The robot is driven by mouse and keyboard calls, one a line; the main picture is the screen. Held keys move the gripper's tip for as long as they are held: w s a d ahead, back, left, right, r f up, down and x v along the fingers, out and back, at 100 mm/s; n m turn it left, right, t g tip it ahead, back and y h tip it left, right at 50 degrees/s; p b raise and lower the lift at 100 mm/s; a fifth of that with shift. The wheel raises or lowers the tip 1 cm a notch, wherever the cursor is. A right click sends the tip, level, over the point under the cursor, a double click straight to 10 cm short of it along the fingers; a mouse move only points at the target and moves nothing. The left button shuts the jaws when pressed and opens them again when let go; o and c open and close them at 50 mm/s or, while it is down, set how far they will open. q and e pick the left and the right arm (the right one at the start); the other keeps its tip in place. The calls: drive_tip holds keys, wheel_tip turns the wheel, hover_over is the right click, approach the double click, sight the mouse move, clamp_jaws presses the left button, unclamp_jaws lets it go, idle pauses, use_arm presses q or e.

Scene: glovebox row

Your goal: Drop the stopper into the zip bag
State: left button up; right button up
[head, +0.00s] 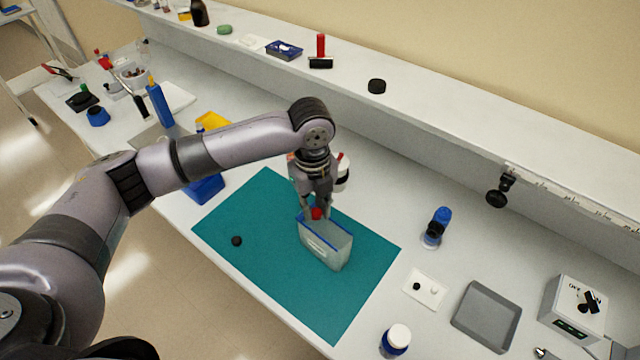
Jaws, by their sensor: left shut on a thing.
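The zip bag (326,244) stands upright on the teal mat (275,285). It is translucent, with a blue band along its top edge and a pale label on its side. My left gripper (316,212) points down at the bag's mouth from above. It is shut on a small red stopper (316,214), which shows between the fingertips at the level of the blue rim. I cannot tell whether the stopper is just above the mouth or slightly inside it. The fingers partly hide the far rim. My right gripper is not in view.
A small black round piece (236,240) lies on the mat left of the bag. A raised shelf (420,105) runs behind. The mat's front part is clear.

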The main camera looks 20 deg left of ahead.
sight(319, 213)
use_arm(q)
drive_tip(key=f+m+b, duration=0.1)
drive_tip(key=m, duration=0.1)
drive_tip(key=w+f+m+b, duration=0.1)
drive_tip(key=f+m, duration=0.1)
drive_tip(key=w+f+m+b, duration=0.1)
drive_tip(key=m, duration=0.2)
drive_tip(key=shift+w+d+f+b, duration=0.1)
drive_tip(key=shift+w+f+b, duration=0.1)
drive_tip(key=shift+f+b, duration=0.55)
drive_tip(key=shift+b, duration=0.2)
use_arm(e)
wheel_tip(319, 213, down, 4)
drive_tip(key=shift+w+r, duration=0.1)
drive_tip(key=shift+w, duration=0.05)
use_arm(q)
drive_tip(key=shift+r, duration=0.1)
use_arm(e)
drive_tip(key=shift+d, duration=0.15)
use_arm(q)
drive_tip(key=o, duration=0.8)
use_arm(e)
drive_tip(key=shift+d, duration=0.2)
